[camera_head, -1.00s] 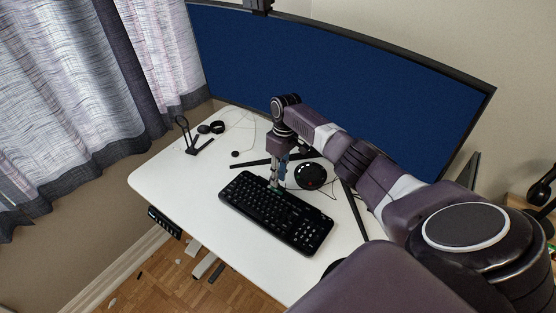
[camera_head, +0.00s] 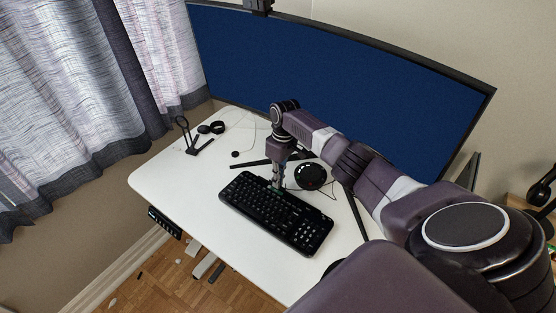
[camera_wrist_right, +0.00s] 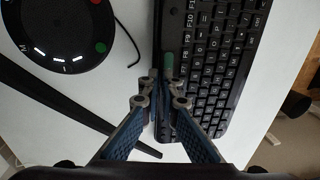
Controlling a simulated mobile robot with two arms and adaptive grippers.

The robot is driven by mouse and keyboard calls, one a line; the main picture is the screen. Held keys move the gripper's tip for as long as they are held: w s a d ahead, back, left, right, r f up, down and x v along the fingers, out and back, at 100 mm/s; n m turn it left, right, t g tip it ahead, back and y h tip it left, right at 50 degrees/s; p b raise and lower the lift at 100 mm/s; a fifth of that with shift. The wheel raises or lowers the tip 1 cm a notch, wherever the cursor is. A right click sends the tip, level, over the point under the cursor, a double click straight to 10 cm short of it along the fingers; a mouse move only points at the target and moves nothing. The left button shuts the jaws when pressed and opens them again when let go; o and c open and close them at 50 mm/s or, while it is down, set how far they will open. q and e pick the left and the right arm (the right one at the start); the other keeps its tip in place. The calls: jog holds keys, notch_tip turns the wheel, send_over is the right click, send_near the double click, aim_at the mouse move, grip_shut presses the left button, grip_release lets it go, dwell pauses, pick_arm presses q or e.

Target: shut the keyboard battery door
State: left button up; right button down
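The black keyboard (camera_head: 290,222) lies on the white desk and fills the upper right of the wrist view (camera_wrist_right: 210,85). My right gripper (camera_head: 276,188) points down at the keyboard's far long edge, near its middle. In the wrist view its fingertips (camera_wrist_right: 161,76) are close together at that edge, next to a small green piece (camera_wrist_right: 169,62). I see nothing clearly held between them. Whether the fingertips touch the keyboard is unclear. The battery door cannot be made out separately; the fingers may cover part of it. My left gripper is out of view.
A round black device (camera_head: 310,176) sits behind the keyboard, close to my right gripper. The monitor (camera_head: 330,75) spans the back, with its dark stand leg (camera_head: 250,163) on the desk. A black stand (camera_head: 192,140) is at the left. The desk's front left (camera_head: 185,185) is clear.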

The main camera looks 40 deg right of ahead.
jog(key=shift+s+a+r+t+h+p, duration=0.1)
jog(key=shift+a+r+t+h+p, duration=0.2)
jog(key=shift+h+p, duration=1.05)
jog(key=shift+s+a+r+t+h+p, duration=0.1)
jog(key=shift+a+h+p, duration=0.25)
jog(key=shift+p, duration=2)
jog(key=shift+a+f+h+p, duration=0.2)
jog(key=shift+h+p, duration=0.4)
jog(key=shift+p, duration=0.1)
jog(key=shift+a+f+t+h+p, duration=0.15)
jog(key=shift+t+h+p, duration=0.1)
jog(key=shift+h, duration=0.25)
jog(key=shift+a+f+t+h+p, duration=0.15)
jog(key=shift+t+h, duration=0.1)
jog(key=shift+h, duration=0.25)
jog(key=shift+s, duration=0.1)
jog(key=c, duration=2.2)
grip_release()
jog(key=shift+v, duration=3.95)
jog(key=shift+a, duration=0.1)
